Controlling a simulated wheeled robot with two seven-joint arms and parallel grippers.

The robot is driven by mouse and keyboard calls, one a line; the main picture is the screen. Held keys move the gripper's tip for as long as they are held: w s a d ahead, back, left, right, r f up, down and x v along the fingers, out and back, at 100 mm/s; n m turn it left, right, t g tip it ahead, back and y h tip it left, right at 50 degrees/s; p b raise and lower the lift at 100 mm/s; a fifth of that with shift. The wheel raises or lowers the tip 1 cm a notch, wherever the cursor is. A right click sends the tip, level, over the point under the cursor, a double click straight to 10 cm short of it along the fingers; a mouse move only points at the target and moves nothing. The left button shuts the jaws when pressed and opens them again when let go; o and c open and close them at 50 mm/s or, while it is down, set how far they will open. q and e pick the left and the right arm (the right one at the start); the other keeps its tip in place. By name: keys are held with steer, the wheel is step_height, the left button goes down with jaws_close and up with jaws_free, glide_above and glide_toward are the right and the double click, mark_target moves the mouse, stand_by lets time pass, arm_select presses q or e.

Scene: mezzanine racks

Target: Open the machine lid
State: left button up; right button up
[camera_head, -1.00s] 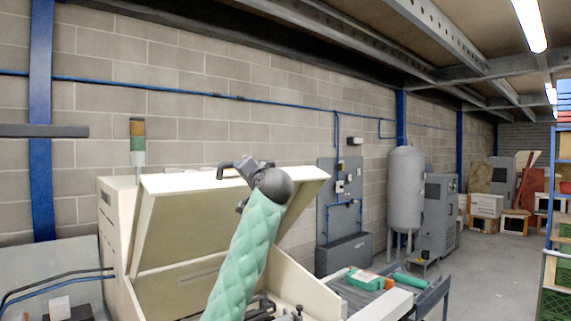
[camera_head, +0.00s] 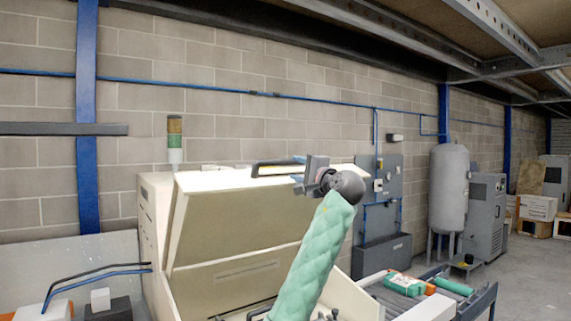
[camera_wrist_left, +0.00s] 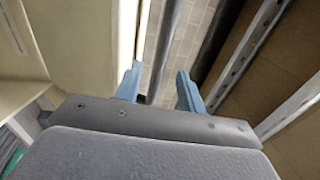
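The machine's cream lid (camera_head: 225,215) stands raised and tilted above the machine body (camera_head: 152,235) in the head view. A dark handle (camera_head: 268,170) shows along the lid's top edge. My left gripper (camera_head: 300,172), on the green-sleeved arm, is at the right end of this handle, near the lid's top edge. In the left wrist view my left gripper (camera_wrist_left: 160,85) has its two blue-grey fingers apart. A dark bar, probably the handle, shows beyond and between them; I cannot tell whether they touch it. My right gripper is in neither view.
A signal light (camera_head: 174,140) stands behind the machine's left side. A roller conveyor (camera_head: 478,300) with a green-and-orange item (camera_head: 404,284) lies to the right. A grey tank (camera_head: 449,190) and cabinet (camera_head: 487,222) stand further back.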

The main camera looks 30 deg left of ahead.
mark_target(286, 164)
arm_select(q)
steer(key=shift+w+a+r+p, duration=0.2)
steer(key=shift+a+p, duration=0.1)
steer(key=shift+a, duration=0.15)
steer(key=shift+w+a+r+p, duration=0.1)
steer(key=shift+a+r+p, duration=0.15)
steer(key=shift+a, duration=0.15)
steer(key=p+x, duration=0.2)
steer(key=x, duration=0.2)
steer(key=shift+a+p, duration=0.2)
steer(key=shift+p, duration=0.15)
steer(key=shift+w+a+f, duration=0.1)
steer(key=shift+w+a, duration=0.05)
steer(key=shift+a, duration=0.4)
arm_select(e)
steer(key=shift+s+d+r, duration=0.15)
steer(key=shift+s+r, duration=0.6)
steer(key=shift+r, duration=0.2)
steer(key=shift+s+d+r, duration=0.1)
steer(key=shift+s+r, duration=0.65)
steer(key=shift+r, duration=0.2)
arm_select(q)
jaws_close()
steer(key=shift+f, duration=0.1)
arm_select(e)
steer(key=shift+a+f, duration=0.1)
